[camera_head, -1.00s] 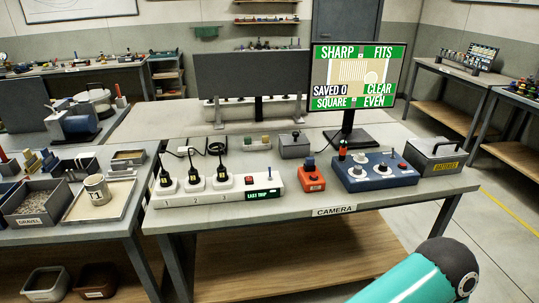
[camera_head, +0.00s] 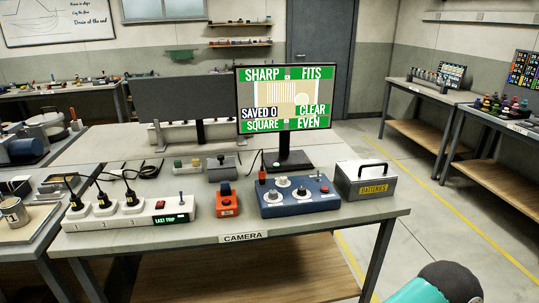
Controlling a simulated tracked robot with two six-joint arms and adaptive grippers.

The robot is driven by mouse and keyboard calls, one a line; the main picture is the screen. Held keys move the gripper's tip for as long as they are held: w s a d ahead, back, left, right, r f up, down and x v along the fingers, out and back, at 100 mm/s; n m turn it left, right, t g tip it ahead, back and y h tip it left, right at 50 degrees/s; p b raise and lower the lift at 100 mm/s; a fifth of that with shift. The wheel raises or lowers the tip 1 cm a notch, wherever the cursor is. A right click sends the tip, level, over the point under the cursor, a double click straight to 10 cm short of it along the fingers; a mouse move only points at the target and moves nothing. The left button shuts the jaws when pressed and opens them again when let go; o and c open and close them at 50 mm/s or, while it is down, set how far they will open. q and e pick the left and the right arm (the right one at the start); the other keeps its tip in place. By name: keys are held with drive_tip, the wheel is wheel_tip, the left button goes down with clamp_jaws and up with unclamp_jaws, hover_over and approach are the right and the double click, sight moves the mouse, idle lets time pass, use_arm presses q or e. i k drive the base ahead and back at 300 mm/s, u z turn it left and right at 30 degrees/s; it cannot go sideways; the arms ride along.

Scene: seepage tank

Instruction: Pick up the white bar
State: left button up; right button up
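A long white bar (camera_head: 146,214) lies on the front bench at the left, like a power strip. Black plugs with cables stand in its numbered sockets 1, 2 and 3. A teal and black part of my arm shows at the lower right corner. Neither of my grippers is in view.
On the bench (camera_head: 243,237), right of the bar, stand an orange-red box (camera_head: 227,206), a blue control box (camera_head: 297,203) with knobs, and a grey BATTERIES case (camera_head: 366,183). A monitor (camera_head: 286,100) stands behind. A tray with a mug (camera_head: 13,213) is at the left edge.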

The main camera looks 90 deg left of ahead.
sight(45, 191)
drive_tip(key=z, duration=0.5)
drive_tip(key=i, duration=0.2)
drive_tip(key=u, duration=3.55)
drive_tip(key=i, duration=0.35)
drive_tip(key=u, duration=1.75)
drive_tip(key=k, duration=0.6)
drive_tip(key=u, duration=0.5)
drive_tip(key=i, duration=1.6)
drive_tip(key=z, duration=0.45)
